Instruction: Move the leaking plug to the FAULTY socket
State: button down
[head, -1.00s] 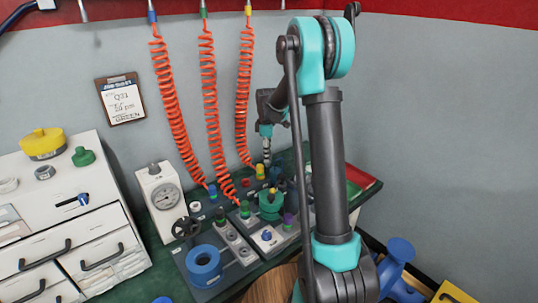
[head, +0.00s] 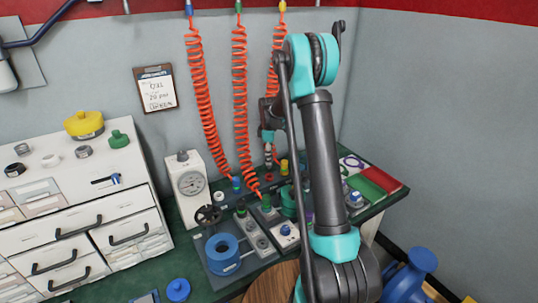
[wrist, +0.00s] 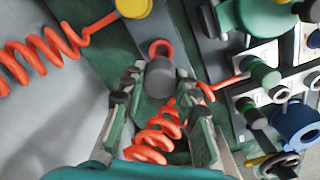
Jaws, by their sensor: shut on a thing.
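My gripper (wrist: 160,82) points down over the bench, its two fingers shut on a grey cylindrical plug (wrist: 160,77). In the head view my gripper (head: 268,155) is small and partly behind my arm. A red ring (wrist: 160,47) shows just beyond the plug; I cannot tell whether they touch. The FAULTY label is not readable. A yellow hose connector (wrist: 132,6) is beyond the left finger, and it also shows in the head view (head: 284,167). A green connector (wrist: 263,75) stands to the right, on a light socket block.
Orange coiled hoses (head: 205,100) hang close around my gripper. A blue ring-shaped part (head: 222,254), a gauge (head: 189,184) and a black handwheel (head: 208,216) crowd the bench. A red and green tray (head: 379,180) lies at right. A white drawer cabinet (head: 70,215) stands left.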

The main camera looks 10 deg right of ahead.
aim_at(269, 167)
jog(key=shift+f, duration=1.55)
jog(key=shift+f, duration=1.4)
jog(key=c, duration=1.1)
grip_release()
jog(key=shift+o, duration=0.2)
notch_tip(269, 167, up, 12)
jog(key=shift+s+f, duration=0.1)
jog(key=shift+s, duration=0.05)
jog(key=shift+s, duration=0.1)
